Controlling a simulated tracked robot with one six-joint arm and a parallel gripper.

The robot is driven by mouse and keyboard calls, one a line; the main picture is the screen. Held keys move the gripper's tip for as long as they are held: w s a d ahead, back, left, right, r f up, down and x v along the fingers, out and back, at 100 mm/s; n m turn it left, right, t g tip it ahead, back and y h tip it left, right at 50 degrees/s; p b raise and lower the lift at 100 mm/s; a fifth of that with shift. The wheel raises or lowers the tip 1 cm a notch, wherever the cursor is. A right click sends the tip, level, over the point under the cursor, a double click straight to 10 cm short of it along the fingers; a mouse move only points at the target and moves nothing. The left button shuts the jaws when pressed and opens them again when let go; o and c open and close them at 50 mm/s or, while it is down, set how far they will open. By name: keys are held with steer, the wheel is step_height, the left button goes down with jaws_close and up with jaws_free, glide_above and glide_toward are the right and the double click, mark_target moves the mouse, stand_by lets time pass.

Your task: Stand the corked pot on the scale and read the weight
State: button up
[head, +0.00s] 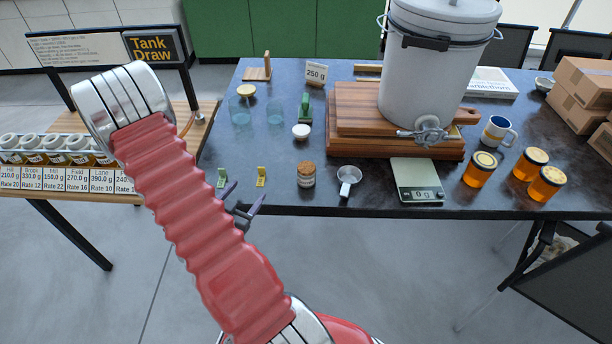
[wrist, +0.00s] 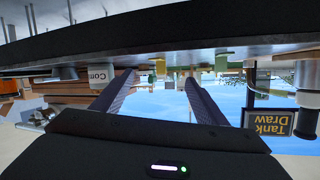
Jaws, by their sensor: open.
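The corked pot (head: 306,175), a small jar with a cork top and a pale label, stands upright near the table's front edge. In the wrist view, which is upside down, a labelled pot (wrist: 101,74) shows left of the fingers. The scale (head: 417,180) lies to the pot's right with nothing on its plate; its display appears to read 0 g. My gripper (head: 243,198) is open and empty at the table's front edge, left of the pot and apart from it. Its two fingers also show spread in the wrist view (wrist: 160,78).
A metal scoop (head: 348,177) lies between pot and scale. Yellow (head: 261,177) and green (head: 222,178) small stands are near my gripper. The white tank (head: 437,75) stands on a wooden board (head: 350,125) behind. Several amber jars (head: 480,169) stand right of the scale.

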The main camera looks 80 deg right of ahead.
mark_target(302, 179)
steer(key=s+g+h, duration=0.1)
steer(key=s, duration=0.2)
steer(key=s+g, duration=0.2)
steer(key=s, duration=0.2)
steer(key=s+g+h, duration=0.1)
steer(key=s, duration=0.3)
steer(key=shift+d+f+m+h, duration=0.1)
steer(key=shift+f+m+h, duration=0.2)
steer(key=shift+f, duration=0.05)
steer(key=shift+s+r+g, duration=0.15)
steer(key=shift+s+g, duration=0.25)
steer(key=shift+x, duration=4.2)
steer(key=shift+r, duration=0.1)
steer(key=shift+x, duration=2.6)
steer(key=shift+w, duration=0.1)
steer(key=shift+c, duration=0.4)
